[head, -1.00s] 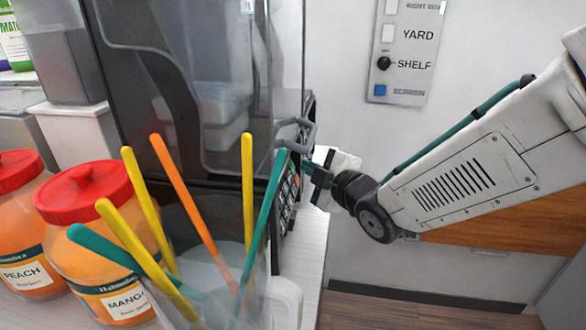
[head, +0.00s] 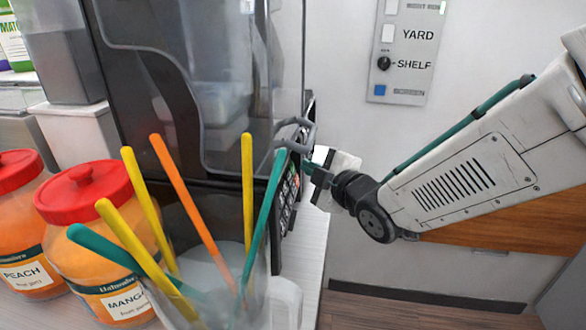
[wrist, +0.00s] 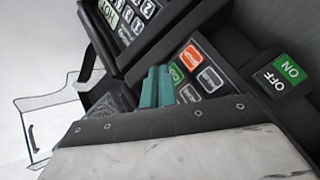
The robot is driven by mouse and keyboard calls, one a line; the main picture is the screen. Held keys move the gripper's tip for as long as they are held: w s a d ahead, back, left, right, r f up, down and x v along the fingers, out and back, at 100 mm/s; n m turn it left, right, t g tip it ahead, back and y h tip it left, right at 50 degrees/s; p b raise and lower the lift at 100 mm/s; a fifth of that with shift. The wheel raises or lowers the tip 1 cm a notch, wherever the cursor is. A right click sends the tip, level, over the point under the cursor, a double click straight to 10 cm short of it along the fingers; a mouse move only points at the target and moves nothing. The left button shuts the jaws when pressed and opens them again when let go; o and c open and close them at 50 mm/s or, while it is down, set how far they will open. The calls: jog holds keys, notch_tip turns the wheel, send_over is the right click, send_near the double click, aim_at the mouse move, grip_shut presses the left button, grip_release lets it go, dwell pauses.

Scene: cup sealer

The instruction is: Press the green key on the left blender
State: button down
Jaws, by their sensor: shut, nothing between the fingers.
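A dark blender (head: 150,70) with a clear cover fills the middle of the head view. Its key panel (head: 288,195) faces right and is seen edge-on. My gripper (head: 307,166) is beside the panel, its fingers pointing left towards it. In the wrist view the closed teal fingers (wrist: 157,86) are over a dark panel, with nothing held. A green key (wrist: 177,74) shows just right of the fingertips, partly hidden by them. An orange key (wrist: 191,54) and several grey keys are close by. I cannot tell whether the fingertips touch the panel.
A green-and-dark ON/OFF switch (wrist: 285,72) is right of the keys. Another keypad (wrist: 125,18) is at the upper left. A clear cup of colored sticks (head: 225,285) stands before the blender, beside red-lidded jars (head: 92,235). A wall panel (head: 405,50) is behind my arm.

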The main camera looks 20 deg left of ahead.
jog(key=shift+a, duration=0.1)
jog(key=shift+s+a+f, duration=0.1)
jog(key=shift+a, duration=0.2)
jog(key=shift+a+f, duration=0.15)
jog(key=shift+a, duration=0.2)
dwell(0.7)
jog(key=shift+d, duration=0.1)
jog(key=shift+d+r, duration=0.25)
jog(key=shift+d, duration=0.4)
jog(key=shift+w+d+r, duration=0.2)
jog(key=shift+d+r, duration=0.05)
jog(key=shift+d, duration=0.55)
jog(key=shift+w+d+r, duration=0.25)
jog(key=shift+d+r, duration=0.05)
jog(key=shift+d, duration=0.45)
jog(key=shift+w+d+r, duration=0.2)
jog(key=shift+d+r, duration=0.05)
jog(key=shift+d, duration=0.55)
